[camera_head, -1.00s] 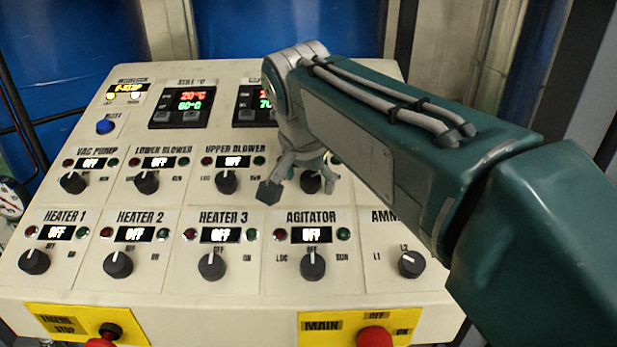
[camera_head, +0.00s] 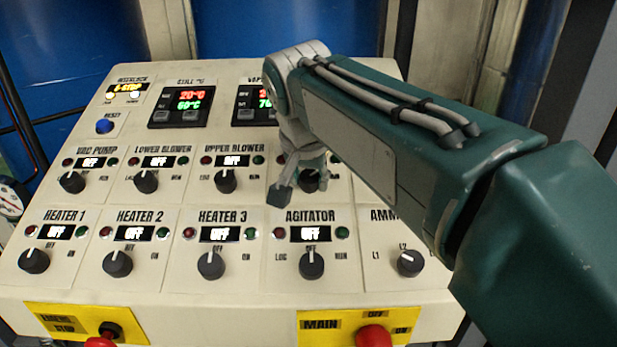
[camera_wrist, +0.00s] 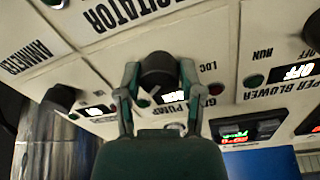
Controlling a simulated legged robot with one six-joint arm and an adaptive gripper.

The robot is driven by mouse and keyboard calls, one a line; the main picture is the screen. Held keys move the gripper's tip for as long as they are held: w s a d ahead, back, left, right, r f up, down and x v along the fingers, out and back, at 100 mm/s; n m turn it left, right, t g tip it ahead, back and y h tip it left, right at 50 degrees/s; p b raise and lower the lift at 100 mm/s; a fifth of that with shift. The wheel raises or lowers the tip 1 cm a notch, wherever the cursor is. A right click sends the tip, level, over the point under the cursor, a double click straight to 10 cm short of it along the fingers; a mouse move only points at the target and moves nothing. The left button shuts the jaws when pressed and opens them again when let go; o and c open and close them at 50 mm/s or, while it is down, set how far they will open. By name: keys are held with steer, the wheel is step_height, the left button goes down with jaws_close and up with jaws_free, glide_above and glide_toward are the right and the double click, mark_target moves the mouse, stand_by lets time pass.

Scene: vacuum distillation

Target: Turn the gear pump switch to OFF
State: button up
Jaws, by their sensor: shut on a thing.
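The gear pump switch is a round black knob (camera_wrist: 158,66) in the wrist view. My gripper (camera_wrist: 159,80) has one finger on each side of it and is shut on it. The lettering beside it is partly covered by the fingers, and its lit display (camera_wrist: 172,97) is too covered to read. In the head view the knob (camera_head: 311,183) shows partly behind my gripper (camera_head: 297,187), right of the upper blower knob. Which mark the knob points to cannot be told.
The upper blower knob (camera_head: 225,180) stands to the left and the agitator knob (camera_head: 311,264) below. My arm covers the panel's upper right.

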steer(key=n, duration=1)
steer(key=shift+d+y, duration=0.1)
steer(key=shift+y, duration=0.2)
steer(key=shift+n, duration=0.3)
steer(key=o, duration=1.2)
steer(key=shift+c, duration=0.2)
steer(key=v, duration=1.1)
steer(key=shift+s+r, duration=0.25)
steer(key=shift+r, duration=0.1)
